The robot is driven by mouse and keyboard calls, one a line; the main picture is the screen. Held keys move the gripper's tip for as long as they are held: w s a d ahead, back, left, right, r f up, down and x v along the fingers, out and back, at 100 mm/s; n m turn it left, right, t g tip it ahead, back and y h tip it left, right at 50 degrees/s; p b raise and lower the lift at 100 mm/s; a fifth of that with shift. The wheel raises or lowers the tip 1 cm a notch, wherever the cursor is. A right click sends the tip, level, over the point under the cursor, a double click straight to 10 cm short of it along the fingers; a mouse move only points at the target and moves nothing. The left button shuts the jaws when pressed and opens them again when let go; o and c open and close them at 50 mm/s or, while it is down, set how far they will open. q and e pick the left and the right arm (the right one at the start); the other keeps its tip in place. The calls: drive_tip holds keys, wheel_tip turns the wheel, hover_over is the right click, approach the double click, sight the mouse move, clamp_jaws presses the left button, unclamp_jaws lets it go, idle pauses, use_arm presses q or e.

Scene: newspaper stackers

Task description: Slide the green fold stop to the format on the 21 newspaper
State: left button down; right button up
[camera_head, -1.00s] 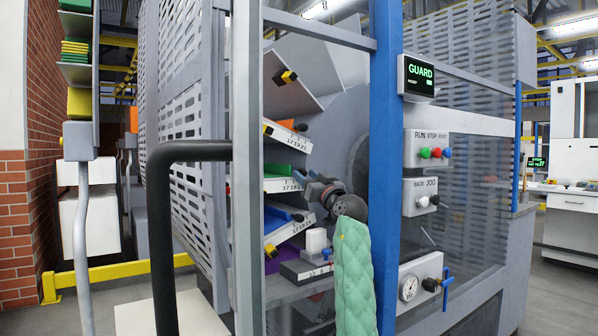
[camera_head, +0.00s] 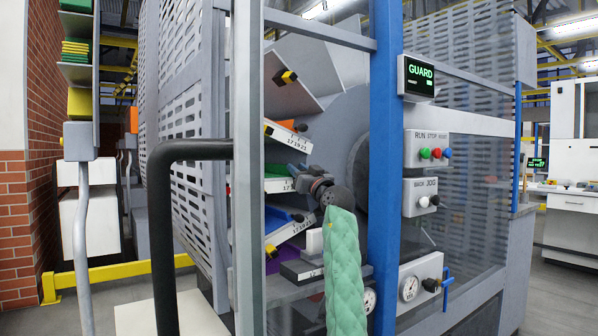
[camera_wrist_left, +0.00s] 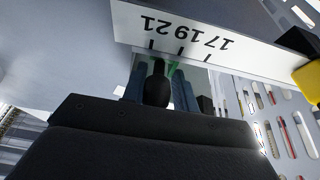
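The green fold stop (camera_head: 276,170) shows as a green strip on a pocket inside the guarded machine, mostly hidden behind my left gripper (camera_head: 294,174). The left gripper, on the green-sleeved arm, is at the right end of that pocket. In the left wrist view, its two blue-grey fingers (camera_wrist_left: 158,88) stand apart on either side of a dark knob (camera_wrist_left: 156,84), with a little green behind. I cannot tell whether they touch the knob. A white scale marked 17, 19, 21 (camera_wrist_left: 200,35) appears upside down beyond them. My right gripper is out of view.
A pocket with an orange stop (camera_head: 288,125) is above, and one with a blue stop (camera_head: 278,216) is below. A blue post (camera_head: 385,170) stands right of the opening, and a grey frame post (camera_head: 248,170) stands to its left. A GUARD display (camera_head: 416,77) hangs beside the blue post.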

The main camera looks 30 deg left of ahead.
use_arm(q)
drive_tip(key=shift+w+d+b, duration=0.3)
drive_tip(key=shift+w+b, duration=0.15)
drive_tip(key=shift+w, duration=0.2)
drive_tip(key=shift+s+r, duration=0.1)
drive_tip(key=shift+r, duration=0.05)
drive_tip(key=c, duration=1.2)
unclamp_jaws()
drive_tip(key=shift+w+d, duration=0.1)
drive_tip(key=shift+w, duration=0.15)
drive_tip(key=shift+c, duration=0.2)
